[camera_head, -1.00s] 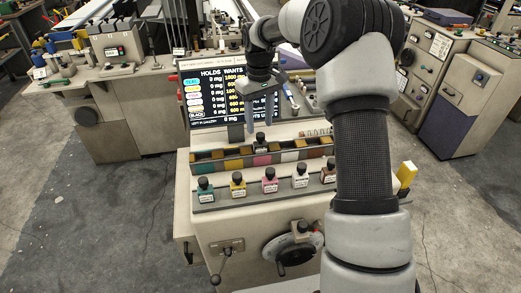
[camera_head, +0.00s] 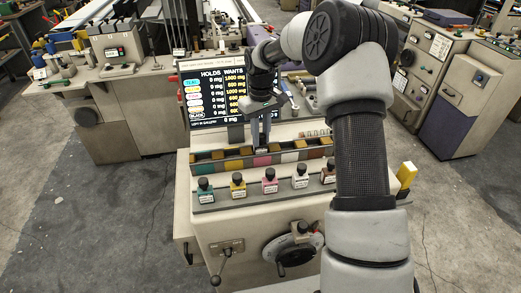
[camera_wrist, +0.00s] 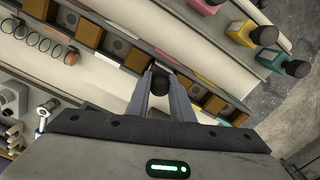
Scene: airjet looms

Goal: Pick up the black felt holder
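The black felt holder (camera_wrist: 159,84) shows in the wrist view as a round black knob between my two fingers. In the head view its lower part (camera_head: 261,149) stands at the middle of the coloured rack, and its top is mostly hidden by my fingers. My gripper (camera_head: 261,138) points down over it with the fingers apart, one on each side. In the wrist view my gripper (camera_wrist: 161,78) straddles the knob; whether the fingers touch it is hard to tell.
A row of black-capped bottles, including a pink one (camera_head: 270,182), stands on the ledge in front of the rack (camera_head: 233,165). A screen (camera_head: 208,90) stands behind. A coiled spring and tools lie behind the rack at right.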

